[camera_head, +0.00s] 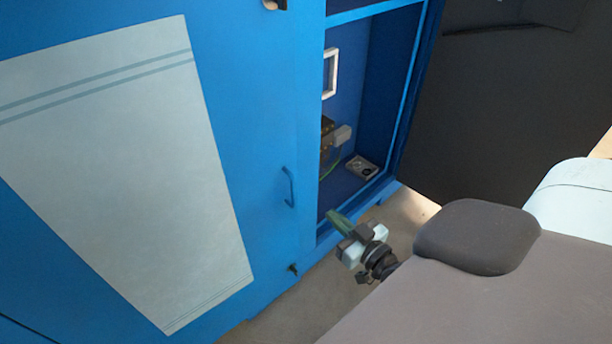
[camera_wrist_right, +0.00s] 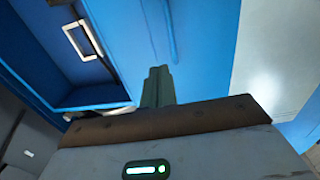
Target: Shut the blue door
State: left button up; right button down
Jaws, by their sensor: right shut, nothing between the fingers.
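The blue door (camera_head: 262,120) is the tall blue panel with a pale striped sheet on its left part. It stands beside an open compartment in the blue cabinet, so the opening is uncovered. A blue bar handle (camera_head: 289,187) is near the door's right side. The door also shows in the wrist view (camera_wrist_right: 203,45). My right gripper (camera_head: 338,219) is shut and empty, its green fingers in front of the lower part of the opening, right of and below the handle. In the wrist view the shut fingers (camera_wrist_right: 157,86) point towards the cabinet. My left gripper is not in view.
Inside the compartment (camera_head: 384,90) are a white frame (camera_head: 330,73), a small box (camera_head: 362,167) and wiring. A dark panel (camera_head: 500,110) stands right of the cabinet. A small dark knob (camera_head: 293,269) sits low on the blue front. Bare floor (camera_head: 310,305) shows below.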

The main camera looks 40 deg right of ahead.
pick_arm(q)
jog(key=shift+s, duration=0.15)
pick_arm(e)
jog(key=shift+w+f, duration=0.1)
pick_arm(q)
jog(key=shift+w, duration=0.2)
pick_arm(e)
jog(key=w, duration=1.3)
jog(key=shift+w+d, duration=0.2)
jog(key=shift+w, duration=0.2)
jog(key=shift+w, duration=0.1)
